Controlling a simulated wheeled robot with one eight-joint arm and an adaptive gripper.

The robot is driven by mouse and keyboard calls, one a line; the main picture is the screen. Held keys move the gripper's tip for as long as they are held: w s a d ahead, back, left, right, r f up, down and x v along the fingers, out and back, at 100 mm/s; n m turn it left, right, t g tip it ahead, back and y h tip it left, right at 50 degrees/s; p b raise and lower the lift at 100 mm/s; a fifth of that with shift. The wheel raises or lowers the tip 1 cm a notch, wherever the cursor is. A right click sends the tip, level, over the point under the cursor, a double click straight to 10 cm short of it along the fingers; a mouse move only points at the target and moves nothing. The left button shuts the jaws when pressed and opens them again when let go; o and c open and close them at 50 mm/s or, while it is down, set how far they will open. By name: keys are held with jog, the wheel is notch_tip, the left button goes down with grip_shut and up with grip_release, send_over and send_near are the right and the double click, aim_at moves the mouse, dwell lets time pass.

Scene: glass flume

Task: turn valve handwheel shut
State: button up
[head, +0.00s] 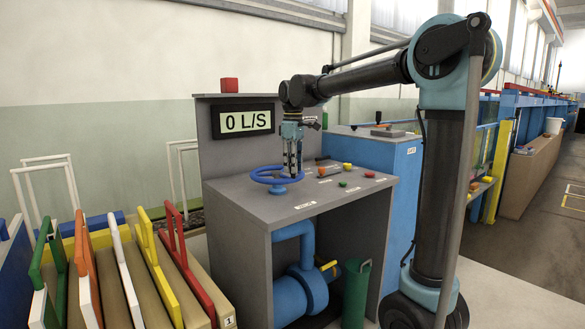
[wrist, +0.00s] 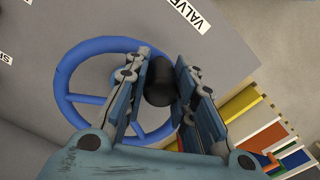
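The blue valve handwheel (head: 277,177) lies flat on the grey console top, at its left side. In the wrist view the handwheel (wrist: 68,78) shows its rim and spokes at the left, partly hidden by my fingers. A black knob (wrist: 160,88) sits at the right of its rim. My gripper (head: 292,170) points down over the wheel's right side. In the wrist view my gripper's fingers (wrist: 163,70) stand apart, one on each side of the knob; close-up contact is hard to judge.
A red block (head: 229,85) sits on the console's back panel. Small coloured knobs (head: 347,167) are on the console top to the right. A rack of coloured frames (head: 130,270) stands at the left. A blue cabinet (head: 385,165) stands behind, and a green tube (head: 356,292) stands in front.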

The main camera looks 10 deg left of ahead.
jog(key=shift+o, duration=0.3)
jog(key=r, duration=0.3)
jog(key=w+r, duration=0.1)
jog(key=r, duration=0.6)
jog(key=shift+w+r, duration=0.1)
jog(key=shift+w, duration=0.05)
jog(key=shift+a+r, duration=0.15)
jog(key=shift+r, duration=0.55)
jog(key=f, duration=0.3)
jog(key=s+f, duration=0.1)
jog(key=f, duration=0.6)
jog(key=shift+s+a, duration=0.1)
jog(key=shift+s, duration=0.25)
jog(key=shift+s+r, duration=0.15)
jog(key=shift+r, duration=0.8)
jog(key=shift+d+r, duration=0.25)
jog(key=shift+r, duration=0.7)
jog(key=shift+s+r, duration=0.25)
jog(key=shift+r, duration=0.2)
notch_tip(320, 180, up, 15)
jog(key=shift+r, duration=0.2)
